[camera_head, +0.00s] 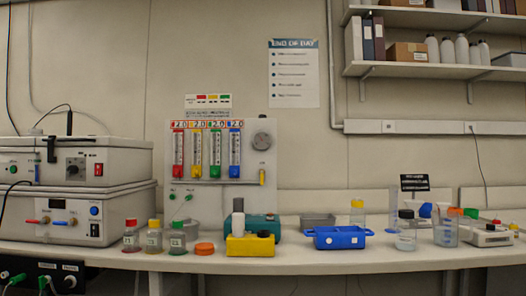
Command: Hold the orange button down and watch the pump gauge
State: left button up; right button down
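A round dark gauge (262,140) sits at the upper right of the pale panel with coloured flow tubes; its needle is too small to read. A teal box (265,221), perhaps a pump, stands on the bench behind a yellow block (250,246) that has a dark round top part. I cannot make out an orange button for certain. A round orange piece (204,249) like a lid lies on the bench left of the yellow block. Neither of my grippers is in view.
Several small jars with coloured caps (154,237) stand left of the orange piece. Stacked white instruments (75,190) fill the left end. A blue tray (338,238) is right of the yellow block; beakers (446,232) stand further right. The bench's front strip (300,267) is mostly clear.

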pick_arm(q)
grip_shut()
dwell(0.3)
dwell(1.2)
